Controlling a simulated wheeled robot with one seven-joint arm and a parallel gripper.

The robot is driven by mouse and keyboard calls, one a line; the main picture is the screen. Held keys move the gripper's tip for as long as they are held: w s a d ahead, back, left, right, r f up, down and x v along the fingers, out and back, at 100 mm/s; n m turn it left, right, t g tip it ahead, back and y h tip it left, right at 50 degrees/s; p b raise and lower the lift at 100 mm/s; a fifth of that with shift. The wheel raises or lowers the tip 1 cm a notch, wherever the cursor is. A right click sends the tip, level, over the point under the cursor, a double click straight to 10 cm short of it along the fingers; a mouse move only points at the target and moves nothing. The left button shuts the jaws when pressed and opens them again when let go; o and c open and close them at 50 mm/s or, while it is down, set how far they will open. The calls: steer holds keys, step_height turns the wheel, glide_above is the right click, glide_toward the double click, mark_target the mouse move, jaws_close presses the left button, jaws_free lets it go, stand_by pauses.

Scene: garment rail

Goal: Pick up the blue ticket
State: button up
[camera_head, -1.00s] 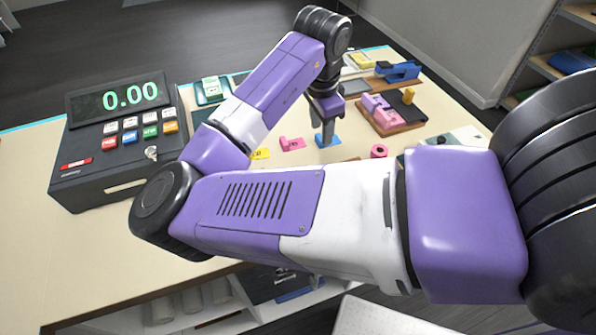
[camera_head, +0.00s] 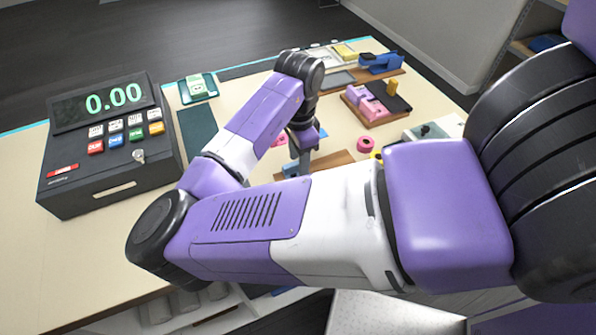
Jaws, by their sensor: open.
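My gripper (camera_head: 303,160) is open and points down over the counter, close to a brown wooden tray (camera_head: 328,161). A small blue patch (camera_head: 322,133), which looks like the blue ticket, shows just right of and behind my gripper; most of it is hidden. Another light blue piece (camera_head: 290,169) shows at the tray's left end beside the fingertips, partly hidden by my arm. I cannot tell what it is or whether the fingers touch it. A pink ticket (camera_head: 281,139) lies behind my gripper, partly covered.
A dark cash register (camera_head: 100,150) stands at the left. A wooden board with pink blocks (camera_head: 365,101) and a blue stapler-like tool (camera_head: 380,62) are at the back right. A pink tape roll (camera_head: 365,144) lies right of my gripper. My forearm hides the counter's front middle.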

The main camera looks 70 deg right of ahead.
jaws_close()
stand_by(0.4)
step_height(320, 180, up, 25)
steer(key=p, duration=0.4)
stand_by(0.9)
